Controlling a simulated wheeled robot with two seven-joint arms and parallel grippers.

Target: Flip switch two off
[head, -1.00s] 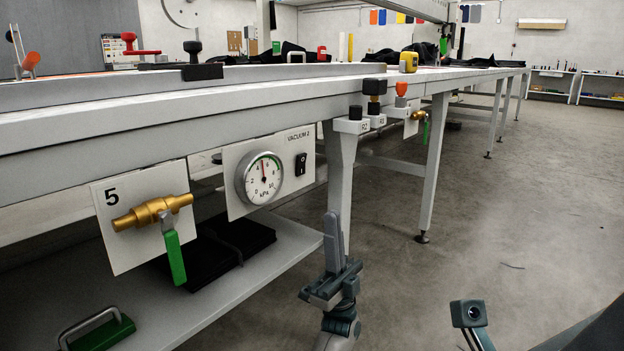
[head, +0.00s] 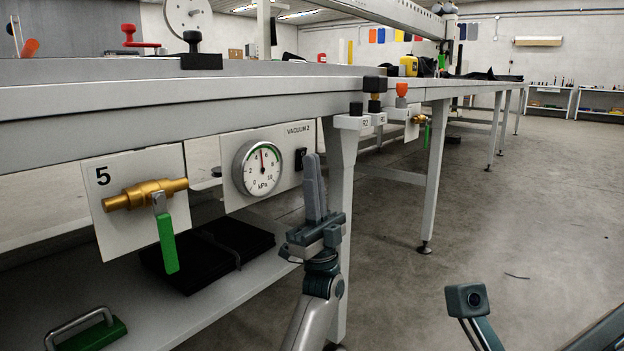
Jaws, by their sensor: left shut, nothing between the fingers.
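The white panel labelled VACUUM 2 (head: 286,141) hangs under the table edge. It carries a round gauge (head: 258,168) and, at its right, a small black rocker switch (head: 300,158). My left gripper (head: 313,165) points upward with its fingers closed together and nothing between them. Its fingertips appear just right of the switch and overlap the panel's right edge. I cannot tell whether they touch the switch, or which way the rocker is tipped. My right gripper does not show clearly.
Left of the gauge is a panel marked 5 with a brass valve (head: 145,194) and green lever (head: 166,243). Black folded material (head: 208,257) lies on the lower shelf.

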